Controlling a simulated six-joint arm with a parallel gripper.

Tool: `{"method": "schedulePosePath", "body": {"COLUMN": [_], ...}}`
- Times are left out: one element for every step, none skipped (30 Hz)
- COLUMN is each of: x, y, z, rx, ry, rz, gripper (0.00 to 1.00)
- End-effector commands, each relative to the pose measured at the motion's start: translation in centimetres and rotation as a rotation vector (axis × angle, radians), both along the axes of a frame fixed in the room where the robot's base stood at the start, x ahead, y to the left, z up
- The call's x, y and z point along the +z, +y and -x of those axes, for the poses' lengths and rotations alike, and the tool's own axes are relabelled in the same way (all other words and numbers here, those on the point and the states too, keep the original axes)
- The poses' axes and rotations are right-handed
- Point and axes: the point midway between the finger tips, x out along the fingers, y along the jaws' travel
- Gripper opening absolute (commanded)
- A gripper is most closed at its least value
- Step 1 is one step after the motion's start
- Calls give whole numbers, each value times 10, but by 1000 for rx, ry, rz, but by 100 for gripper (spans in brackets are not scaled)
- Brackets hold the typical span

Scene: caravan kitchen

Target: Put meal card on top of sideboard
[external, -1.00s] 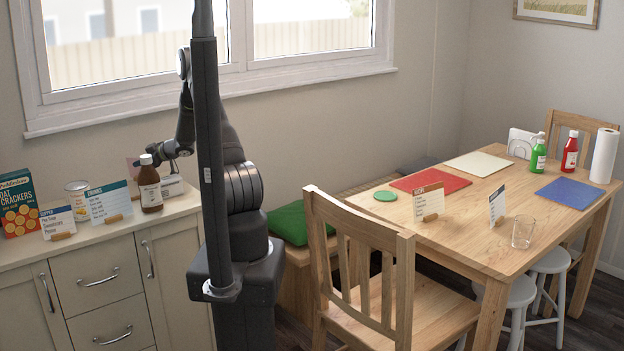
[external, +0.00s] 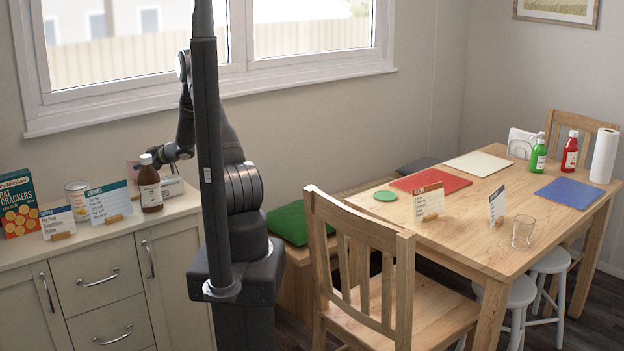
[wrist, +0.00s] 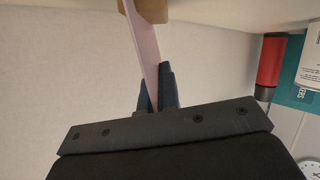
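The meal card (wrist: 149,50), thin and pinkish in a wooden foot (wrist: 152,9), is seen nearly edge-on in the wrist view. My gripper (wrist: 157,88) has its two dark fingers close together on either side of the card, shut on it. In the external view a small pinkish patch of the card (external: 132,171) shows left of the brown bottle; the bottle hides most of it and my fingertips.
The dining table (external: 465,227) with cards, mats and bottles is at the right.

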Motion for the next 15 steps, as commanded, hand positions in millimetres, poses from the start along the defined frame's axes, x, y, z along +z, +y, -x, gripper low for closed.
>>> {"method": "schedulePosePath", "body": {"x": [-1,-2,-1,-1,-1,-1,-1,-1,-1,-1,-1,-1,-1,-1,0], "y": [0,0,0,0,0,0,0,0,0,0,0,0,0,0,0], "z": [0,0,0,0,0,0,0,0,0,0,0,0,0,0,0], "rx": [0,0,0,0,0,0,0,0,0,0,0,0,0,0,0], "ry": [0,0,0,0,0,0,0,0,0,0,0,0,0,0,0], "rz": [0,0,0,0,0,0,0,0,0,0,0,0,0,0,0], "gripper": [0,0,8,14,20,27,27,27,27,27,27,27,27,27,27]}}
